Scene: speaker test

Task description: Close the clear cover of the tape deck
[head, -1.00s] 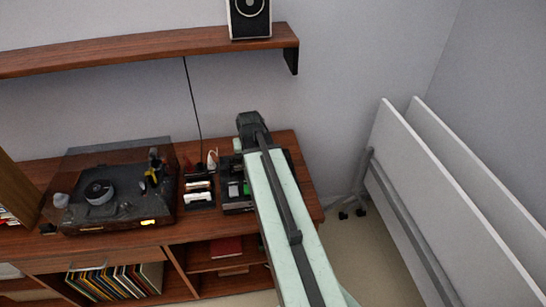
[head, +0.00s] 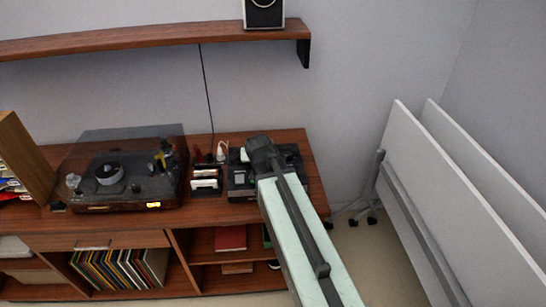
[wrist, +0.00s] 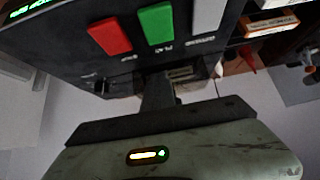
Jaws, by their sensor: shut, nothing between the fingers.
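The tape deck (head: 240,180) is a dark box at the right part of the wooden cabinet top, largely hidden behind my arm in the head view. In the wrist view the deck (wrist: 70,40) fills the upper left, close to the camera, with a red, a green and a grey key on its face. In the head view the gripper end (head: 262,150) is over the deck.
A turntable (head: 125,180) with a smoky transparent lid stands left of the deck. Pale cassettes (head: 206,182) lie between them. A speaker (head: 264,13) sits on the wall shelf (head: 150,38) above. White panels (head: 430,180) lean at the right. Records (head: 120,268) fill a lower shelf.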

